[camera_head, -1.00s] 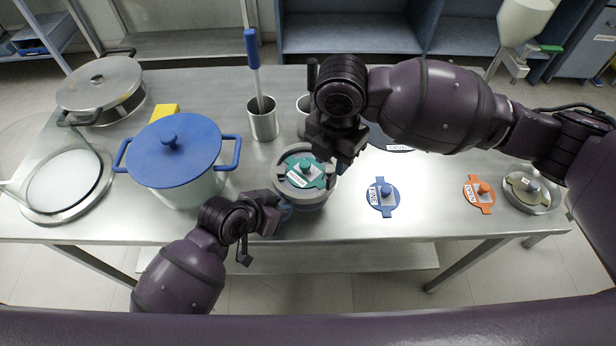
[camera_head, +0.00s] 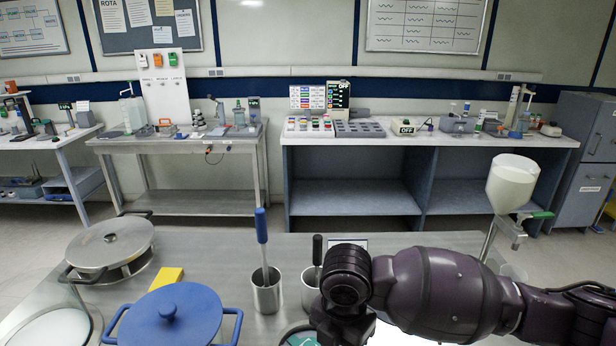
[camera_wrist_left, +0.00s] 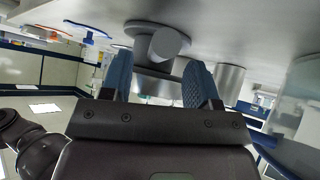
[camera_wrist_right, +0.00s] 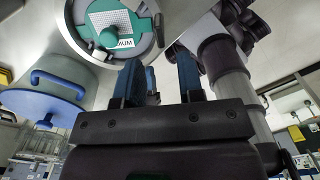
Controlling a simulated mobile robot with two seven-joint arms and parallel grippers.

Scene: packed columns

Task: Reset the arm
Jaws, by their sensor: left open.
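My left gripper (camera_wrist_left: 160,78) is open in the left wrist view, its two blue fingers apart. A grey rounded part (camera_wrist_left: 168,44) shows just past its fingertips, and I cannot tell whether they touch. The left arm is out of the head view. My right arm (camera_head: 430,290) crosses the lower right of the head view, its gripper below the frame edge. In the right wrist view the right gripper's blue fingers (camera_wrist_right: 160,75) are a little apart. They are beside a round vessel with a green-labelled lid (camera_wrist_right: 112,28). Whether anything is between them is unclear.
A blue-lidded pot (camera_head: 170,315), a steel pan (camera_head: 110,245), a yellow block (camera_head: 167,277) and a metal cup with a blue-handled tool (camera_head: 266,290) stand on the near table. A white funnel (camera_head: 511,183) stands at right. Benches line the back, with open floor before them.

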